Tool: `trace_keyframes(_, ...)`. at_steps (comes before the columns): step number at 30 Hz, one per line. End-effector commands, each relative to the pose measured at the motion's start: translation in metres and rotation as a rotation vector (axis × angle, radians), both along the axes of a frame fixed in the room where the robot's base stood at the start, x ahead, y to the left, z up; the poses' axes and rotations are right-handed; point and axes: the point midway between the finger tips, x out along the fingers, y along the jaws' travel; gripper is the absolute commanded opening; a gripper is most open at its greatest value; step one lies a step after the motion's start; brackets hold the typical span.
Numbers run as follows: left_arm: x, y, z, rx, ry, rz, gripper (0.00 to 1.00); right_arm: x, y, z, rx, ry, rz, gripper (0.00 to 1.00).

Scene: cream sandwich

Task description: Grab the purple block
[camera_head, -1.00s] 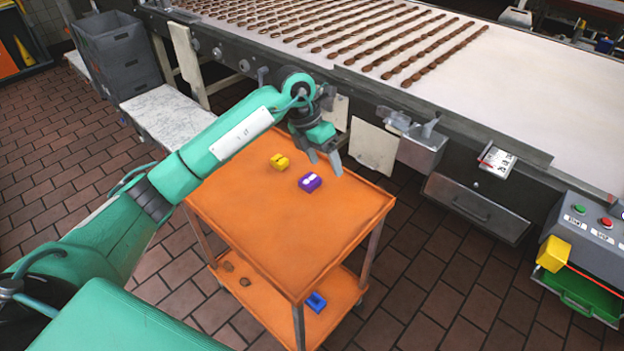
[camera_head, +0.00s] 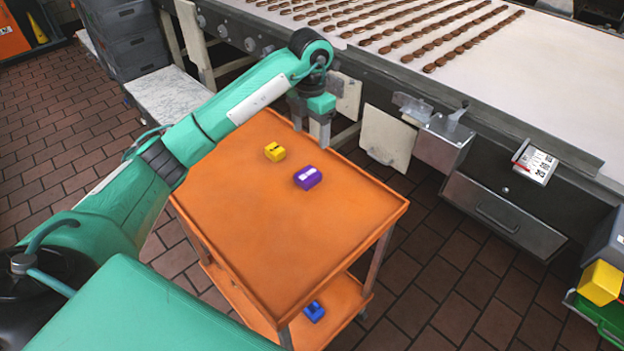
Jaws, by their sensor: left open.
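The purple block (camera_head: 308,178), with a white mark on top, sits on the orange top of the cart, right of its middle toward the back. My left gripper (camera_head: 311,136) is open and empty, pointing down. In the picture it shows just above and behind the purple block, apart from it. The yellow block (camera_head: 274,152) sits to the left of the purple block and a little farther back. My right gripper is not in view.
The orange cart (camera_head: 262,240) has bare room on its front half. A blue block (camera_head: 314,311) lies on its lower shelf. Behind stands a conveyor (camera_head: 545,85) with rows of brown pieces, and a metal box (camera_head: 443,143) on its side. Grey crates (camera_head: 127,40) stand at the back left.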

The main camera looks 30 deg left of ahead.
Motion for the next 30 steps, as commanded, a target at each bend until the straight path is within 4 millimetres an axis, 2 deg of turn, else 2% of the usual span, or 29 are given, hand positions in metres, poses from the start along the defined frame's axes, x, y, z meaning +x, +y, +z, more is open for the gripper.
trace_keyframes(5, -0.001, 0.000, -0.023, -0.001, 0.004, -0.001, 0.71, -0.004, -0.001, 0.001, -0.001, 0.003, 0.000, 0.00)
trace_keyframes(12, -0.002, 0.000, -0.068, -0.002, 0.005, 0.000, 0.71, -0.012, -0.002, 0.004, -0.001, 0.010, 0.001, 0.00)
trace_keyframes(15, -0.002, 0.000, -0.080, -0.001, 0.003, 0.000, 0.71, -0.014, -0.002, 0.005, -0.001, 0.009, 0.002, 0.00)
trace_keyframes(23, -0.004, 0.001, -0.096, -0.001, 0.003, -0.001, 0.71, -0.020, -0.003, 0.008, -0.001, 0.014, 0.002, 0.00)
trace_keyframes(30, -0.009, 0.002, -0.127, -0.002, 0.004, 0.000, 0.71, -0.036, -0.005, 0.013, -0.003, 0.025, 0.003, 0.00)
